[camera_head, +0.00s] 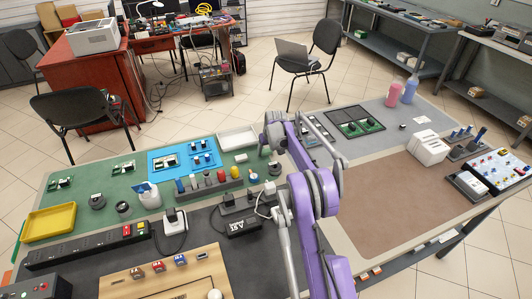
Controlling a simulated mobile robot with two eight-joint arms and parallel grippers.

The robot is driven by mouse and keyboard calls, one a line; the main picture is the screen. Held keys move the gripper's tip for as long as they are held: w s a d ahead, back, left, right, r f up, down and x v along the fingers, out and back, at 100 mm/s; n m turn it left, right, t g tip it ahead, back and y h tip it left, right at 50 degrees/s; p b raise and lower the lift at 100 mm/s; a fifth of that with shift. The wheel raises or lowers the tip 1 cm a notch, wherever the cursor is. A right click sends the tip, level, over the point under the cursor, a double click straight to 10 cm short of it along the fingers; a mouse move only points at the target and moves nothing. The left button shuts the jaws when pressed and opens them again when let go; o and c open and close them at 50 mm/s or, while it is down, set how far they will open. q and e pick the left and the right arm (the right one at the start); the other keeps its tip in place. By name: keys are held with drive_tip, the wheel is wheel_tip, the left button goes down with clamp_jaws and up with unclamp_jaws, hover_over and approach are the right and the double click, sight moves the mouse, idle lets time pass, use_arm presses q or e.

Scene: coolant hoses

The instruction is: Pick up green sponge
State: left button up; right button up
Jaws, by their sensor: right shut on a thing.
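My right arm, purple and grey, comes up from the bottom middle and bends over the green mat (95,150). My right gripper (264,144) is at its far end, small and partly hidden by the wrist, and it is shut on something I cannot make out. I cannot clearly pick out a green sponge. My left gripper is not in view.
A white tray (237,138), a blue mat (172,163) with boards, a rack of coloured bottles (208,187) and a yellow tray (49,222) crowd the left side. A brown mat (395,196) on the right is largely clear. White boxes (429,149) stand beyond it.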

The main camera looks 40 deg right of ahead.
sight(267, 152)
drive_tip(key=shift+c, duration=0.5)
wheel_tip(267, 152, up, 10)
